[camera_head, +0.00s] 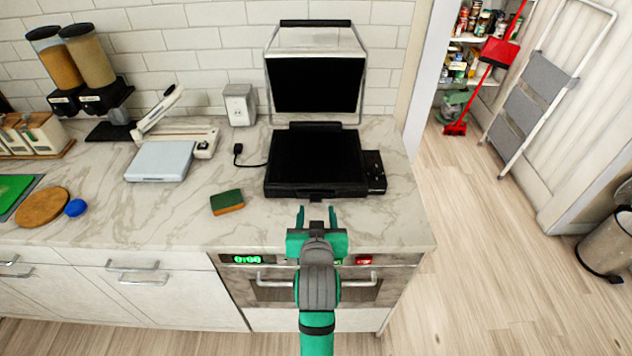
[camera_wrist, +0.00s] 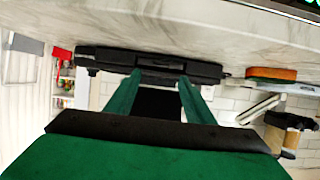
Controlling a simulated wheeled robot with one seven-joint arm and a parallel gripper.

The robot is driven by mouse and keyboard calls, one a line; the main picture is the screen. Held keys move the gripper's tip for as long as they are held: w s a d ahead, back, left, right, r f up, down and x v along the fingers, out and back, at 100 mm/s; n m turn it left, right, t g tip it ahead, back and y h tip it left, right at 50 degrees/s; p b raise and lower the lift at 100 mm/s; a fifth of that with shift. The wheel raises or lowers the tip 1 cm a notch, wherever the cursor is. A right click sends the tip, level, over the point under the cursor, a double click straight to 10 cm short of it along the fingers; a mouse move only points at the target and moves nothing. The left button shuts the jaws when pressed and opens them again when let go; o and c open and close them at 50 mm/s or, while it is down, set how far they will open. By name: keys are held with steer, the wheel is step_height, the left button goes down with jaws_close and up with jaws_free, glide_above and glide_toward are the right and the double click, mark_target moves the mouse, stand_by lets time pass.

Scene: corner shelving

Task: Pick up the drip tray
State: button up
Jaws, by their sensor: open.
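A black contact grill (camera_head: 315,160) stands on the marble counter with its lid raised. A small dark piece at the middle of its front lower edge looks like the drip tray (camera_head: 316,197); most of it is hidden inside the grill. My green gripper (camera_head: 316,214) is open and empty, just in front of this piece, with one finger on each side of its line. In the wrist view, which looks upside down, the open fingers (camera_wrist: 158,84) point at the middle of the grill's front (camera_wrist: 150,62). I see no contact.
A green and orange sponge (camera_head: 227,202) lies left of the grill. A scale (camera_head: 160,161), a round board (camera_head: 42,207) and a blue lid (camera_head: 75,208) are farther left. An oven (camera_head: 315,287) is under the counter edge. The counter right of the grill is clear.

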mark_target(316, 196)
steer(key=x, duration=0.8)
steer(key=shift+a+f, duration=0.15)
jaws_close()
